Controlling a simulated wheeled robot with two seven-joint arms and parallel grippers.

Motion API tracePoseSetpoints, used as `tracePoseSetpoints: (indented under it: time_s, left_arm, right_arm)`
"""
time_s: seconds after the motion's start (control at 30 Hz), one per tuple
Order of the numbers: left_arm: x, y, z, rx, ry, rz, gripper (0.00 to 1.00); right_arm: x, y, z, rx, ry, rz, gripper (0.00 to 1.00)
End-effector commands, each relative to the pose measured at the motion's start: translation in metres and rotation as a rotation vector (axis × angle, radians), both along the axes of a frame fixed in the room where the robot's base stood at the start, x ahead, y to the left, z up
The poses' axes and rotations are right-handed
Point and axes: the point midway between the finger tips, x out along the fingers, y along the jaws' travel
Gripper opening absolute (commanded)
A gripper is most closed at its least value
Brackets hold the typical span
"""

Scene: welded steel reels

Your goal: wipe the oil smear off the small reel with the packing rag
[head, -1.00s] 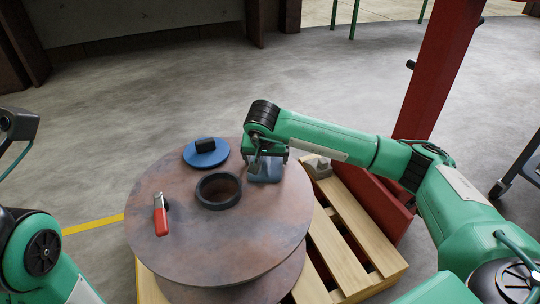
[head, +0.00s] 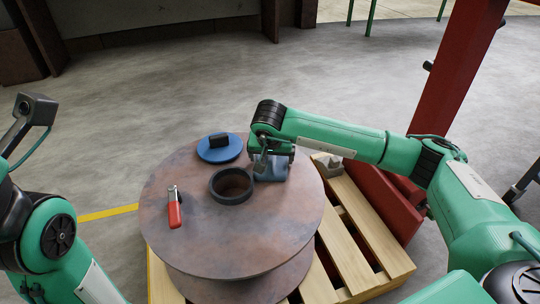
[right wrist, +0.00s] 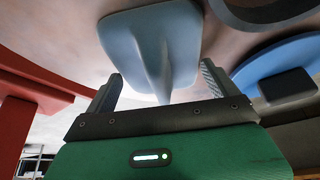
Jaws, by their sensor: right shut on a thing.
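The steel reel (head: 185,240) lies flat on a pallet, its round rusty upper flange facing up around a dark central ring (head: 232,186). My right gripper (head: 271,157) is shut on the grey-blue packing rag (head: 272,174), just right of the ring and low at the flange. In the right wrist view the rag (right wrist: 150,45) spreads beyond the fingers (right wrist: 160,85), its gathered fold running down between them. It appears to lie against the flange. I cannot pick out the oil smear from the mottled rust; the rag and gripper hide part of the surface. My left gripper is not in view.
A blue disc with a black handle (head: 219,150) lies at the flange's back edge. A red-handled tool (head: 174,210) lies on its left. The wooden pallet (head: 345,250) carries a grey block (head: 328,165); a red post (head: 455,75) stands behind my right arm.

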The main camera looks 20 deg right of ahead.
Motion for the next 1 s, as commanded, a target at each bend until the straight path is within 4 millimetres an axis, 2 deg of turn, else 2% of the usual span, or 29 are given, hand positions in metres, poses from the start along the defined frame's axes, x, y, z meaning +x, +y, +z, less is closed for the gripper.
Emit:
tracePoseSetpoints:
  time_s: [0.13, 0.37, 0.8, 1.0]
  left_arm:
    - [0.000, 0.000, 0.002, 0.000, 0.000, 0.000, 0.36]
    - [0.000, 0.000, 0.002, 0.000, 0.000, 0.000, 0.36]
    - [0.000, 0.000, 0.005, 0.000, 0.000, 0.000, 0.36]
    - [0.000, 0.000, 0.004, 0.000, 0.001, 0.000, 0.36]
  right_arm:
    - [0.000, -0.016, 0.001, -0.005, -0.001, -0.004, 0.65]
    - [0.000, -0.025, 0.001, -0.008, 0.000, -0.007, 0.65]
    - [-0.002, -0.062, -0.002, -0.010, 0.000, -0.011, 0.65]
    - [-0.002, -0.064, -0.002, -0.010, 0.000, -0.009, 0.65]
